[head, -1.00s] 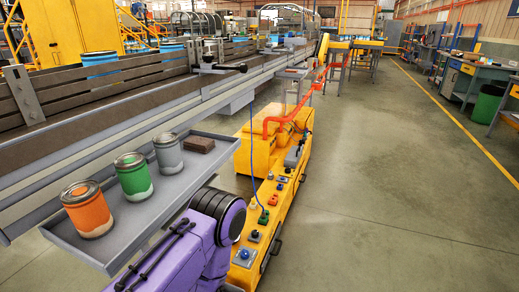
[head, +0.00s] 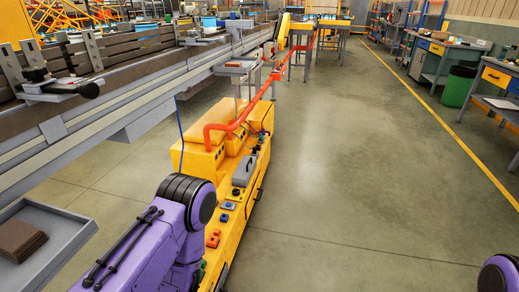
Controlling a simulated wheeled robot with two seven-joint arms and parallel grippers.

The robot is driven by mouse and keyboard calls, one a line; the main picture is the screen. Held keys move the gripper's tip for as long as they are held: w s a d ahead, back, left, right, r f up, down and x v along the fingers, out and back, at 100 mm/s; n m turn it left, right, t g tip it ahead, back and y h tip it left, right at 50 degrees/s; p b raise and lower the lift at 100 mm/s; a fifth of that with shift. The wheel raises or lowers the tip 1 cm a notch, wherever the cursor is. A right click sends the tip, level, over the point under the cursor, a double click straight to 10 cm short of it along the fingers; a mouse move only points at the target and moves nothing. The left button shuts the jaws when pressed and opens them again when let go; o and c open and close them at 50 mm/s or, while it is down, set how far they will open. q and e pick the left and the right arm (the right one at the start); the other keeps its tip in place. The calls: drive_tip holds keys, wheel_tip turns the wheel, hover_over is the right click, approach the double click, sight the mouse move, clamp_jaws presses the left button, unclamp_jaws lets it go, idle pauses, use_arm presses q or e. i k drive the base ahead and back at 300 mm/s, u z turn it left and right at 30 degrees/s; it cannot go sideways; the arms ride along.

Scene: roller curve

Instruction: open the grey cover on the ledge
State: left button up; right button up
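A small grey cover (head: 243,171) sits on the long yellow ledge (head: 226,222) of the floor-standing yellow machine in the head view. It looks closed, but it is small and I cannot be sure. What lies under it is hidden. My purple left arm comes in at the bottom, left of the ledge and nearer than the cover. Part of my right arm shows at the bottom right corner, well away from the ledge. Neither gripper is in the picture.
Small controls line the ledge, among them a blue one (head: 228,206) and a red one (head: 213,238). A red pipe (head: 240,118) runs over the yellow housing (head: 195,155). A grey tray (head: 62,232) with a brown block (head: 20,240) is at left.

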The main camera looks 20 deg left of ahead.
sight(242, 174)
drive_tip(key=i, duration=1.85)
drive_tip(key=u, duration=0.85)
drive_tip(key=i, duration=1.05)
drive_tip(key=u, duration=0.05)
